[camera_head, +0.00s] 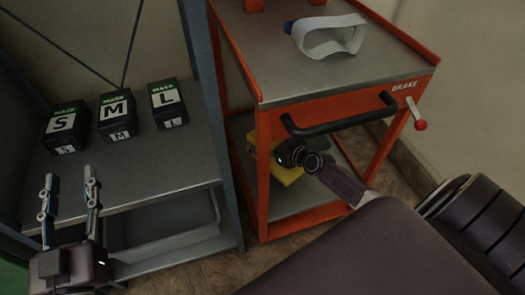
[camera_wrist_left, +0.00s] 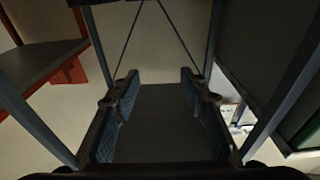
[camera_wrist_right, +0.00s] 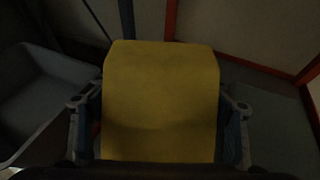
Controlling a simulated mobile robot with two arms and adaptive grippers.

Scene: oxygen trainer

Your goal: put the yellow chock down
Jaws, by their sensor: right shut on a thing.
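The yellow chock (camera_wrist_right: 160,100) fills the middle of the right wrist view, between the two fingers of my right gripper (camera_wrist_right: 160,118), which is shut on it. In the head view the chock (camera_head: 289,174) shows partly, at the lower level of the orange trolley (camera_head: 340,115); my right arm and the trolley frame hide the rest. I cannot tell whether it touches the lower shelf (camera_head: 310,192). My left gripper (camera_head: 68,193) is open and empty in front of the grey rack at the left; its spread fingers also show in the left wrist view (camera_wrist_left: 160,95).
Black mask boxes marked S (camera_head: 65,127), M (camera_head: 117,116) and L (camera_head: 168,104) stand on the grey rack shelf (camera_head: 130,168). A grey bin (camera_head: 170,225) sits below. A red-knobbed brake lever (camera_head: 418,118) sticks out right.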

